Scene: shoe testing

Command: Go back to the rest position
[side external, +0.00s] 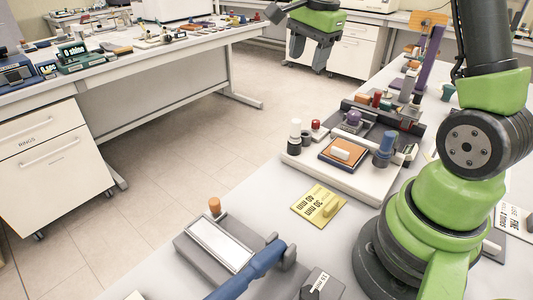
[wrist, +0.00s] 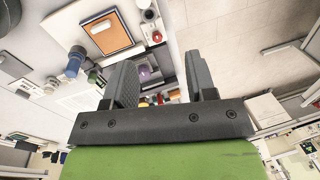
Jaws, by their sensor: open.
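My gripper (side external: 312,55) hangs high at the top of the side external view, over the floor gap between the benches. Its dark fingers point down and are apart with nothing between them. In the wrist view my gripper (wrist: 166,84) shows two grey fingers, spread and empty. Below and beyond them, the bench appears at an angle, with a purple-topped part (wrist: 145,72) seen between the fingers. My gripper touches nothing in either view.
A white board (side external: 346,178) on the right bench bears an orange pad (side external: 343,152), a blue knob (side external: 384,148) and bottles. A yellow card (side external: 318,204), a grey tray (side external: 220,242) and a blue lever (side external: 250,273) lie nearer. Open floor (side external: 200,135) separates the benches.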

